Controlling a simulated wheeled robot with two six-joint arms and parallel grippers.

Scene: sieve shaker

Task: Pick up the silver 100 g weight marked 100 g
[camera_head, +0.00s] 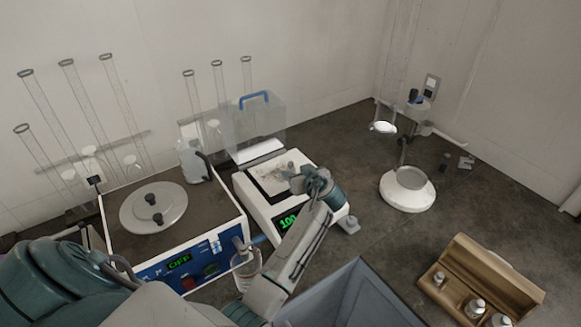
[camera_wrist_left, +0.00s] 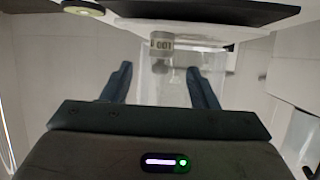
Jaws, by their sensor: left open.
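The silver 100 g weight (camera_wrist_left: 162,46) shows in the left wrist view, upside down in the picture, with its marking towards the camera. In the head view, my left gripper (camera_head: 300,174) is over the pan of the white balance (camera_head: 257,211), whose green display shows 100. The gripper hides part of the pan, and I cannot clearly make out the weight there. In the left wrist view the left gripper (camera_wrist_left: 159,70) is open, with the weight just beyond the fingertips and lined up with the gap between them. My right gripper is not in view.
The sieve shaker (camera_head: 153,207) stands left of the balance. A clear cover with a blue handle (camera_head: 254,97) is behind the balance. An open wooden box (camera_head: 487,268) with several weights lies at the lower right. A white-based stand (camera_head: 408,190) is at the right.

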